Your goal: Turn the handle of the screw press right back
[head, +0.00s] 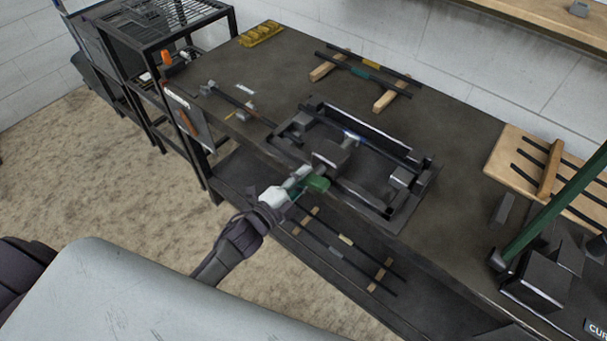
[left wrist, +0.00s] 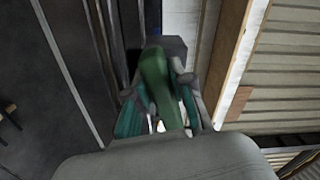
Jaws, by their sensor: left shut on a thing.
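The screw press (head: 332,153) is a dark frame with a block in its middle, set on the dark workbench. Its green handle (head: 317,183) sticks out at the near side of the block, over the bench's front edge. My left gripper (head: 303,178) reaches in from the left and is shut on the handle. In the left wrist view the green handle (left wrist: 157,85) stands between the two fingers (left wrist: 160,108). The fingers hide part of the handle. My right gripper is not in view.
The workbench (head: 440,205) has dark rods on wooden blocks (head: 368,72) at the back and a yellow tray (head: 261,33) at the far left. A green lever (head: 556,203) stands at the right. More rods (head: 340,250) lie on the lower shelf.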

